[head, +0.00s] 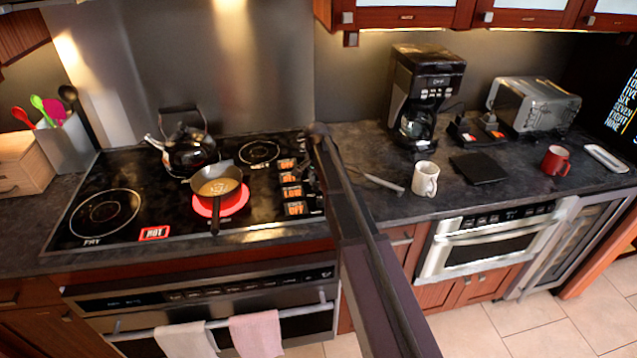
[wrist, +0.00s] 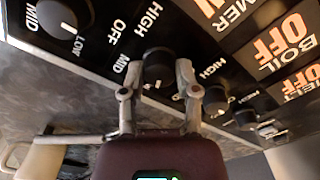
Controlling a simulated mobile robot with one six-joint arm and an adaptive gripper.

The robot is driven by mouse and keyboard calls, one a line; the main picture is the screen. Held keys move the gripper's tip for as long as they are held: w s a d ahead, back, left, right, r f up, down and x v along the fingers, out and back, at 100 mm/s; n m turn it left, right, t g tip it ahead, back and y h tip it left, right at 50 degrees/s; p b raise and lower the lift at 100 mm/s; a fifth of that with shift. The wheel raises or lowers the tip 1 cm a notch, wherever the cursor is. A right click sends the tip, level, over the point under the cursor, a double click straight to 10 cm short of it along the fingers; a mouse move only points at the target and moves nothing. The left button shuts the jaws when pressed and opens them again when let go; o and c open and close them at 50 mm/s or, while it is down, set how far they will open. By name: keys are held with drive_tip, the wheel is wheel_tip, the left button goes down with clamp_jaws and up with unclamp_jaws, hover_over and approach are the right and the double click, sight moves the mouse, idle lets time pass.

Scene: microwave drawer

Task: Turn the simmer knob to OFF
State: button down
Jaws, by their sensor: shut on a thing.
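In the wrist view my gripper (wrist: 158,68) is shut on a round black knob (wrist: 157,62), with one finger on each side of it. The knob appears to be the simmer knob, lined up with the display ending in "MER" (wrist: 223,10), whose lit orange word is cut off. The printed marks OFF, HIGH and MID are near the knob. The knob's pointer is hard to make out. In the head view a display reading LOW (head: 292,192) sits among displays reading OFF; my arm hides the knobs there.
Another knob (wrist: 60,16) is close on the left, and several smaller knobs run off to the right. A pan (head: 217,183) with food sits on a red glowing burner. A kettle (head: 190,150) stands behind it. A white mug (head: 425,179) is on the counter right of my arm.

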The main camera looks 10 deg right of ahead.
drive_tip(key=n, duration=0.6)
drive_tip(key=shift+s, duration=0.1)
drive_tip(key=n, duration=0.7)
drive_tip(key=shift+a, duration=0.1)
idle(0.4)
drive_tip(key=shift+c, duration=1.7)
unclamp_jaws()
drive_tip(key=s+m, duration=0.3)
drive_tip(key=s, duration=2.6)
drive_tip(key=shift+d, duration=0.25)
